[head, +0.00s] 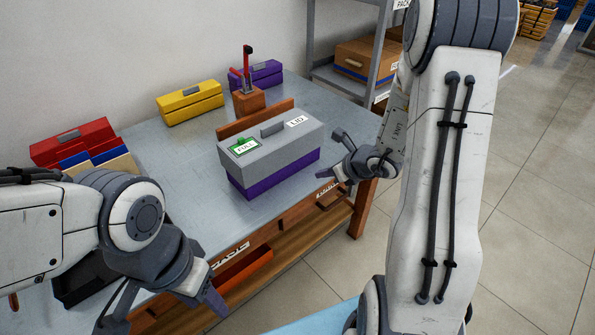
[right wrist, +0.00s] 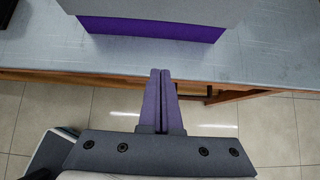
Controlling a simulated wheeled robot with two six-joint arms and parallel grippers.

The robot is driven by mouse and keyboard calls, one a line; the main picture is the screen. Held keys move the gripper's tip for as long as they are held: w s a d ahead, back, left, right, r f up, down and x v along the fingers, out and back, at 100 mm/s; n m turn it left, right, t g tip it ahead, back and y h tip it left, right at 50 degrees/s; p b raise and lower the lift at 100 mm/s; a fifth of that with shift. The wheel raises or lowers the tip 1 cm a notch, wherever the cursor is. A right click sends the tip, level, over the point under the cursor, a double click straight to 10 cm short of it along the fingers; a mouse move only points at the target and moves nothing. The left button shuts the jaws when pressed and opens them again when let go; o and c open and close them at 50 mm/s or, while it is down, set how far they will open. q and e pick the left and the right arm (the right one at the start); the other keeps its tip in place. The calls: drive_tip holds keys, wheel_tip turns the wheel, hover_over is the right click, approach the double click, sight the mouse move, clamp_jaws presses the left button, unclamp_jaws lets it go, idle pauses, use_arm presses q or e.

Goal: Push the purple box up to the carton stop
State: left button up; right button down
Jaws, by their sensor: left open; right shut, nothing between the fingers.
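The purple box (head: 272,177) with a grey lid (head: 270,140) stands on the grey table; the lid bears a green-edged "FULL" label and a "LID" label. It also shows at the top of the right wrist view (right wrist: 150,28). A brown strip (head: 284,106), seemingly the carton stop, stands behind it; the lid hides any gap. My right gripper (head: 324,173) is shut and empty, right of the box. In the right wrist view its fingertips (right wrist: 160,71) point at the box, apart from it. My left gripper (head: 162,312) is open and empty at the lower left.
Red (head: 74,139), yellow (head: 189,102) and another purple toolbox (head: 257,75) stand along the wall side. A block holding a red-handled tool (head: 248,102) is behind the strip. Bare tabletop lies left of the box.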

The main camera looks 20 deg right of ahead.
sight(291, 171)
drive_tip(key=x, duration=1)
drive_tip(key=shift+a+r, duration=0.15)
drive_tip(key=shift+w+a+r+p, duration=0.1)
drive_tip(key=shift+w+a+p, duration=0.15)
drive_tip(key=shift+w, duration=0.3)
drive_tip(key=shift+w+a+r+p, duration=0.15)
drive_tip(key=shift+w+p, duration=0.2)
drive_tip(key=shift+w, duration=0.25)
drive_tip(key=shift+w+a+f, duration=0.15)
drive_tip(key=shift+w, duration=0.45)
drive_tip(key=shift+w, duration=0.1)
